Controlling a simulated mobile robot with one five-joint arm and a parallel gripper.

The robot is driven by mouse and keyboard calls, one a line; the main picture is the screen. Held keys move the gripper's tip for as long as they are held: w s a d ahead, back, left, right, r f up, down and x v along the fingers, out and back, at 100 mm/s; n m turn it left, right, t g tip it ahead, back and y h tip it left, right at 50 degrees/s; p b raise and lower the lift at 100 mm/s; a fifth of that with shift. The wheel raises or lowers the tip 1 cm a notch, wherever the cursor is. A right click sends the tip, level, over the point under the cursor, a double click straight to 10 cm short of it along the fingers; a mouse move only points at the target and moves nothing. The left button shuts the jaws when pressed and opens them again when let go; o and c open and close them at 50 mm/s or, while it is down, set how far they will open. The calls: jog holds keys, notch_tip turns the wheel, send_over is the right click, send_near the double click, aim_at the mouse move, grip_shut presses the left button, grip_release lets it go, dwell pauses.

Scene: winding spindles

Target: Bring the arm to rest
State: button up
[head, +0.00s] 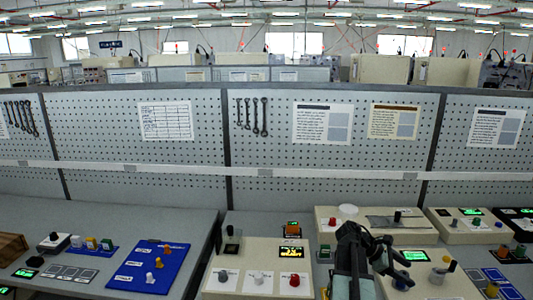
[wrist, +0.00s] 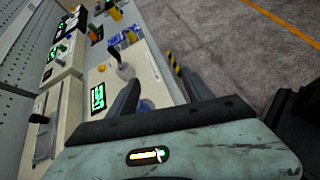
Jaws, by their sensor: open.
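My gripper (head: 378,240) hangs over the beige machine panels at the lower right of centre in the head view. Its dark fingers are apart, and I see nothing held between them. In the wrist view, the gripper (wrist: 160,88) shows its two dark fingers spread, pointing toward a beige panel (wrist: 148,65) with a dark-handled knob (wrist: 122,66). Whether a finger touches the panel cannot be told. My arm hides part of the panels behind it in the head view.
A beige box (head: 232,293) with several knobs stands left of my arm. A blue board (head: 130,268) with small pegs lies further left. Another knobbed box (head: 452,236) stands right. A grey pegboard wall (head: 330,175) closes the back. Open floor (wrist: 230,50) shows beside the bench.

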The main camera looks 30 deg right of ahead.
jog(key=w+a+f+m+t+y, duration=0.1)
jog(key=w+a+f+t, duration=0.15)
jog(key=w+a, duration=0.55)
jog(key=w+a+f+m+t+y, duration=0.1)
jog(key=w+a+f+m+y, duration=0.2)
jog(key=a, duration=0.8)
jog(key=w+a+f+t, duration=0.2)
jog(key=w+a+f, duration=0.1)
jog(key=w+a, duration=0.6)
jog(key=a+f+m+t+y, duration=0.2)
jog(key=a+m+y, duration=0.25)
jog(key=a, duration=2.55)
notch_tip(320, 180, down, 10)
jog(key=d+b, duration=0.1)
jog(key=b, duration=0.9)
jog(key=shift+w+f, duration=0.25)
jog(key=shift+w, duration=0.15)
jog(key=shift+n, duration=0.25)
